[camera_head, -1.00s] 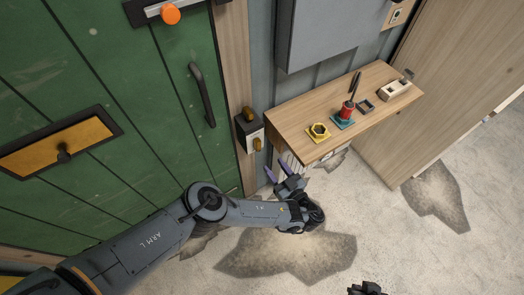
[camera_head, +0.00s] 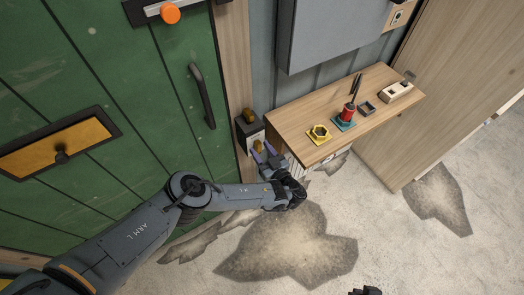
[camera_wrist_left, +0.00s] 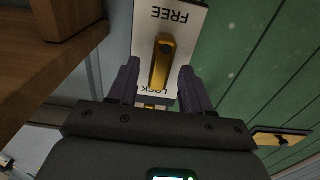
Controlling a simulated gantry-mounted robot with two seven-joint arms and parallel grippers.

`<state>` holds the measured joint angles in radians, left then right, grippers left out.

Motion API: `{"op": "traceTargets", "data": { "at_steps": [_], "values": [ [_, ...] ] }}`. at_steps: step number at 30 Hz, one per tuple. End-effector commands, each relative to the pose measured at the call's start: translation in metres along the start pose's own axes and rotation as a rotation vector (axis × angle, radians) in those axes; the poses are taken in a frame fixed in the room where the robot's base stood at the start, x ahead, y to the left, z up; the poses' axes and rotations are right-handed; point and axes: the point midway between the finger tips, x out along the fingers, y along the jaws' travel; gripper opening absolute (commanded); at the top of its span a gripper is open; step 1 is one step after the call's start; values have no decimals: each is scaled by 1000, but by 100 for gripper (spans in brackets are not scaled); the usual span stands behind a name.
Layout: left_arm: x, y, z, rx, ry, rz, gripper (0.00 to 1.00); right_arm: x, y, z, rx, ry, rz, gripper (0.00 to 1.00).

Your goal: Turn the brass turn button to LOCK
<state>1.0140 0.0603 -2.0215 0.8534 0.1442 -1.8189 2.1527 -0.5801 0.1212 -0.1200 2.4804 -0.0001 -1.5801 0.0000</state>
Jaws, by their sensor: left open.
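The brass turn button (camera_head: 258,144) sits on a white plate beside the green door. In the left wrist view the button (camera_wrist_left: 162,58) lies lengthwise along the plate (camera_wrist_left: 181,28), whose inverted words read FREE at the picture's top and LOCK at the bottom. My left gripper (camera_head: 264,152) is open at the plate. Its two fingers stand on either side of the button, with gaps visible in the wrist view; contact is not evident. A dark part of my right gripper (camera_head: 366,291) shows at the bottom edge; its fingers cannot be made out.
A wooden shelf (camera_head: 290,125) is close right of the plate, holding a yellow hex piece (camera_head: 319,132), a red item (camera_head: 347,112) and other small parts. A dark box (camera_head: 245,128) with a brass piece is above the plate. The green door (camera_head: 130,170) is at left.

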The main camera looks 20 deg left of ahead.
Motion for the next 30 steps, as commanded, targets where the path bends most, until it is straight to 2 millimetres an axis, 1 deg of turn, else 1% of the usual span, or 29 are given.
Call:
{"op": "traceTargets", "data": {
  "at_steps": [1, 2, 9, 11, 17, 22, 26, 30],
  "values": [
    [0, 0, 0, 0, 0, 0, 49, 0, 0, 0, 1, 0, -1, 0],
    [0, 0, 0, 0, 0, 0, 46, 0, 0, 0, 2, 0, -1, 0],
    [0, 0, 0, 0, 0, 0, 9, 0, -1, 0, 4, 0, -3, 0],
    [0, 0, 0, 0, 0, 0, 0, 0, -1, 0, 4, 0, -3, 0],
    [-1, 0, 0, 6, 0, 0, 0, 0, -1, 0, 4, 0, -3, 0],
    [-1, 0, 0, 43, 0, 1, 0, -1, -1, -1, 4, 0, -3, 0],
    [-1, 1, 0, 106, 0, 1, 0, -3, 0, -1, 2, 0, -2, 0],
    [-1, 1, 0, 206, 0, 0, 0, -6, 0, -2, 0, -1, 0, 0]
  ]
}}
